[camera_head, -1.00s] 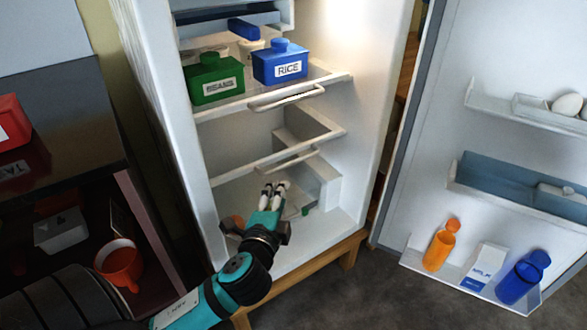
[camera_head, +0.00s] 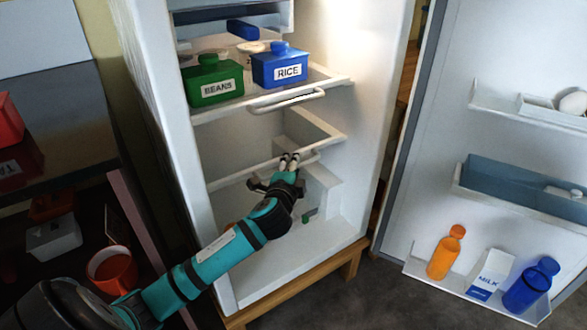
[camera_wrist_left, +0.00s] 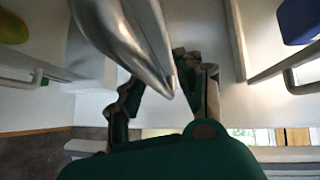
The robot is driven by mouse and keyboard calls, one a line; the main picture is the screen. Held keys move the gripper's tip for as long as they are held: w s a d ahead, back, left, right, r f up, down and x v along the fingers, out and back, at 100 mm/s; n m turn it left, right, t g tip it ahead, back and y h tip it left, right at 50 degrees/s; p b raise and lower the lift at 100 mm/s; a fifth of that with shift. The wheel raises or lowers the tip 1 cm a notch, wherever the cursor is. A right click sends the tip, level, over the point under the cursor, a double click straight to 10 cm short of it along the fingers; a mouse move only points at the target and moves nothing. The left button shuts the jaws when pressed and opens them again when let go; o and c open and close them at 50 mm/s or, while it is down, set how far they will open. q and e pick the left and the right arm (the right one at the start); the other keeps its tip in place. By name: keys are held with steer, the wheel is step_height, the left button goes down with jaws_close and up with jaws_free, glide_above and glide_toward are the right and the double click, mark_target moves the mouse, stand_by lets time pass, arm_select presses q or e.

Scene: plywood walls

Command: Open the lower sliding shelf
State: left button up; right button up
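The lower sliding shelf (camera_head: 235,178) is a pale panel inside the white fridge, with a curved light handle (camera_head: 311,158) along its front edge. It appears pushed in. My left gripper (camera_head: 289,161) is at this handle, its fingertips overlapping the handle in the head view; contact is unclear. In the left wrist view the gripper's dark fingers (camera_wrist_left: 163,95) stand apart. My right gripper is not in view.
The upper shelf (camera_head: 225,108) above holds a green BEANS container (camera_head: 212,82) and a blue RICE container (camera_head: 280,66). The open fridge door (camera_head: 425,150) at right carries an orange bottle (camera_head: 446,252), milk and a blue bottle. A dark cabinet (camera_head: 60,95) stands at left.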

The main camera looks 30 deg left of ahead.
arm_select(q)
jaws_close()
steer(key=shift+f, duration=0.1)
stand_by(0.5)
